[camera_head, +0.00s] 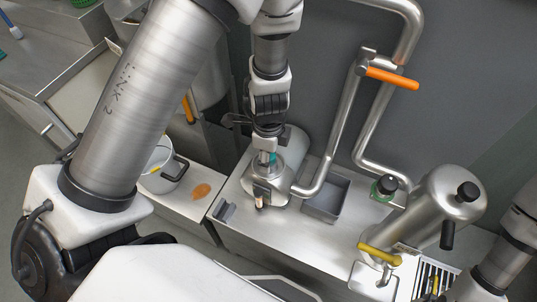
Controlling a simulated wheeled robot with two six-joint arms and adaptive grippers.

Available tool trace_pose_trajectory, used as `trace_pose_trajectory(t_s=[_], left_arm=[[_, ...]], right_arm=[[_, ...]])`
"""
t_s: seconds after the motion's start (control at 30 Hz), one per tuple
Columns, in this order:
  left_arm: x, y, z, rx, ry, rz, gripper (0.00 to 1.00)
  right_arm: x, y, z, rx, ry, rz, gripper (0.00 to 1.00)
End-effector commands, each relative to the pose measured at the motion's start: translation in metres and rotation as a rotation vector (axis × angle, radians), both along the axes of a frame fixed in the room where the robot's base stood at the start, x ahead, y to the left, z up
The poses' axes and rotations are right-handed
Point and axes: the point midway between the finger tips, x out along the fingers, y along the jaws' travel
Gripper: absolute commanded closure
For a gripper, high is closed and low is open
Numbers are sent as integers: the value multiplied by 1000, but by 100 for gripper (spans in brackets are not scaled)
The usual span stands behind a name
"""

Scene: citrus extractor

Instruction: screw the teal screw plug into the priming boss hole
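My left gripper (267,157) points down over the top of a steel pump-like housing (285,165) on the steel bench. A small bit of teal, the teal screw plug (272,157), shows between its fingers. The fingers look shut on it. The plug is at or just above the housing's top; I cannot tell whether it touches or is inside the priming boss hole, which the gripper and plug hide. My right arm shows at the lower right edge, but its gripper is out of view.
A steel pipe with an orange lever (391,78) rises behind the housing. A grey open tray (327,197) stands to its right, then a green-capped fitting (385,187) and a steel vessel (452,203) with a yellow handle (379,254). A white pot (163,172) is at left.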

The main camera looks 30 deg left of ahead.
Motion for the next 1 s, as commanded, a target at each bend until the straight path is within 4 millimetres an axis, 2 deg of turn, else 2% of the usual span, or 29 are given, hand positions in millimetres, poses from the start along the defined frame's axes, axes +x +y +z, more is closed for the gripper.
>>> trace_pose_trajectory(t_s=[0.3,0.4,0.63,0.67,0.7,0.8,1.0], left_arm=[[0,0,0,0,-1,708,51],[0,0,0,0,-1,872,51],[0,0,0,0,-1,924,51],[0,0,0,0,-1,924,58],[0,0,0,0,-1,923,72],[0,0,0,0,-1,923,82],[0,0,0,1,0,914,83]], right_arm=[[0,0,0,0,0,0,60],[0,0,0,0,0,0,60],[0,0,0,0,0,0,60],[0,0,0,0,0,0,60],[0,0,0,0,0,0,60],[0,0,0,0,0,0,60],[0,0,0,0,0,0,60]])
